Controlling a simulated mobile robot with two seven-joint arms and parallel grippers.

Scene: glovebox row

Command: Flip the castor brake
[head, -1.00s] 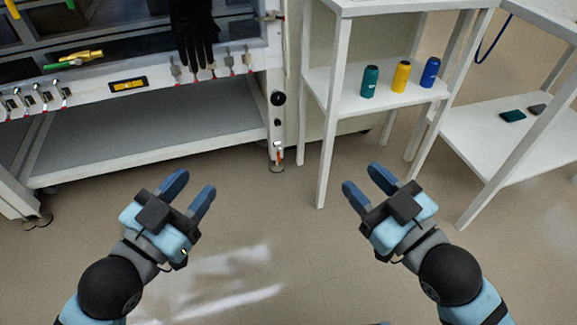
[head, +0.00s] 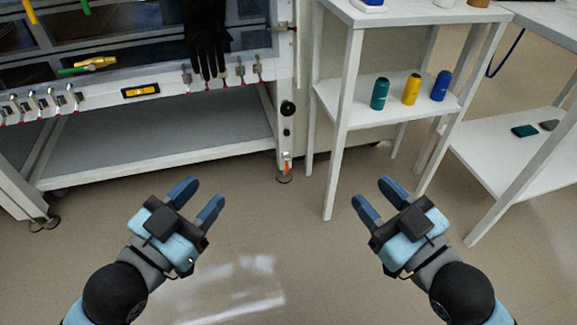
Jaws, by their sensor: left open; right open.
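A castor (head: 284,178) sits on the floor at the foot of the glovebox frame's right front leg, at picture centre in the head view. A small orange-red lever (head: 287,167), apparently the castor brake, shows just above it; its exact position is too small to tell. My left gripper (head: 199,195) is open and empty, to the left of the castor and nearer to me. My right gripper (head: 375,194) is open and empty, to the right of the castor and nearer to me. Neither gripper touches anything.
The glovebox frame's low grey shelf (head: 160,138) spans the left. A black glove (head: 207,40) hangs from the glovebox front. A white shelf unit (head: 335,130) stands right of the castor, holding a teal bottle (head: 380,94), yellow bottle (head: 411,90) and blue bottle (head: 440,86). Floor between is clear.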

